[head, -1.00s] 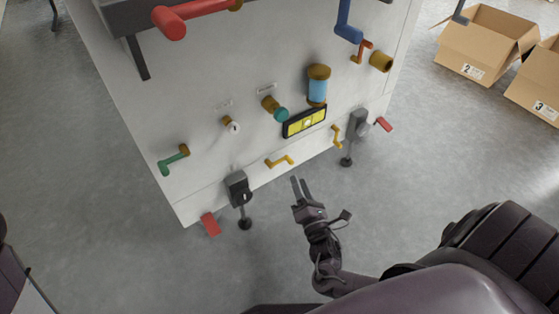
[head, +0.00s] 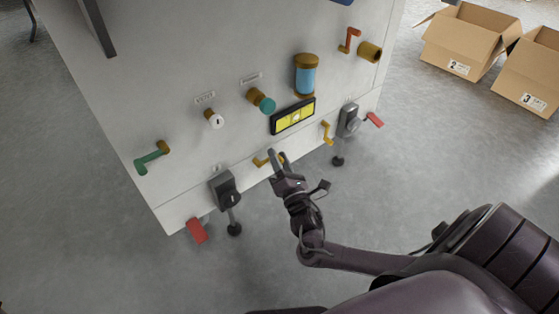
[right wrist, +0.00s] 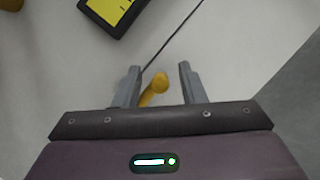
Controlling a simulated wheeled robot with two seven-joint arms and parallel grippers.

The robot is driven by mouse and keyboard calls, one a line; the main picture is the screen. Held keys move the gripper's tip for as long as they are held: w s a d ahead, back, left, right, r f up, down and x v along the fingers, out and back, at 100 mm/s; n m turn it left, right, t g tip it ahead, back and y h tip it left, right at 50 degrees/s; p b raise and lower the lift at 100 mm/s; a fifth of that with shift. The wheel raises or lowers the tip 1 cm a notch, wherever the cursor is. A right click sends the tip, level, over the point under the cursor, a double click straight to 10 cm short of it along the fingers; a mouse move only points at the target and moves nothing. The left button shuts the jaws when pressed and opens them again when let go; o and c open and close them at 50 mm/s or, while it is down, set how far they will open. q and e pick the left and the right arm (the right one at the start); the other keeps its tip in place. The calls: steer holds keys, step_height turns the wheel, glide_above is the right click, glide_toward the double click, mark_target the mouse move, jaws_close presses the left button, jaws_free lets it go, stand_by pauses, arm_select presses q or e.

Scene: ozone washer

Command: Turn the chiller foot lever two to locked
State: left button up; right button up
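A small yellow crank lever (head: 262,161) sits low on the front of the white machine. A second yellow lever (head: 326,133) is farther right. I cannot read which one is marked two. My right gripper (head: 277,153) is at the first lever, partly covering it in the head view. In the right wrist view the gripper (right wrist: 160,68) is open, and the yellow lever's rounded end (right wrist: 154,88) lies between its fingers, with gaps on both sides. My left gripper is out of view.
Grey boxes with feet (head: 225,188) (head: 348,120) and red pedals (head: 197,231) (head: 374,119) flank the yellow levers. A yellow-black display (head: 293,116) is above. Green handle (head: 150,159) is left. Cardboard boxes (head: 470,38) stand at right; the floor in front is clear.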

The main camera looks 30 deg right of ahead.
jaws_close()
